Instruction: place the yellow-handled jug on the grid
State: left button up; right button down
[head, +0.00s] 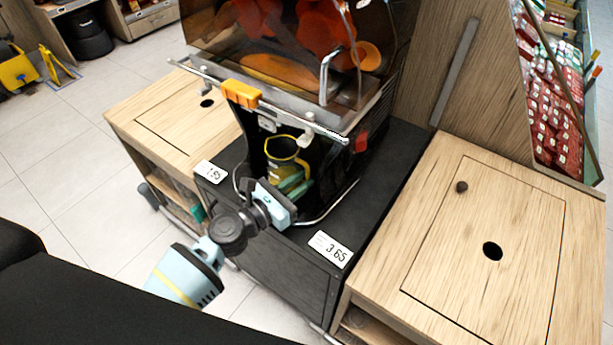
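The jug (287,160), with a yellow rim and handle, stands in the dark recess at the front of the juicer, below its spout area. It looks roughly upright, and its lower part is partly covered by my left gripper (276,197). My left gripper is right in front of the jug, reaching in from the lower left. Its fingers are mostly hidden behind its own body, so I cannot tell whether they touch the jug or are open. The grid under the jug cannot be made out. My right gripper is not in view.
The juicer, with an orange tap-like part (241,94) and a metal bar on its front, stands on a black cabinet (385,185) with price tags. Wooden counters flank it at left (150,105) and right (455,270). Tiled floor is open at the left.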

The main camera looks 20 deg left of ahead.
pick_arm(q)
jog(key=b+v, duration=0.1)
jog(key=v, duration=0.7)
jog(key=shift+s+a+f, duration=0.1)
jog(key=shift+s+a, duration=0.1)
jog(key=shift+s, duration=0.15)
jog(key=shift+s+a, duration=0.2)
jog(key=shift+s, duration=0.05)
jog(key=s+d+f+m+g+y, duration=0.2)
jog(key=s+f+m+g+y, duration=0.15)
jog(key=s+f+m, duration=1.1)
jog(key=s+a+f+m+g+y, duration=0.1)
jog(key=s+f+m+g+y, duration=0.1)
jog(key=s+m, duration=0.6)
jog(key=s+a+f+m+g+y, duration=0.1)
jog(key=s+f+m+g, duration=0.2)
jog(key=s+m, duration=0.6)
jog(key=shift+s+a+f+y, duration=0.3)
jog(key=shift+s+f, duration=0.25)
jog(key=shift+s, duration=0.6)
jog(key=shift+d, duration=0.1)
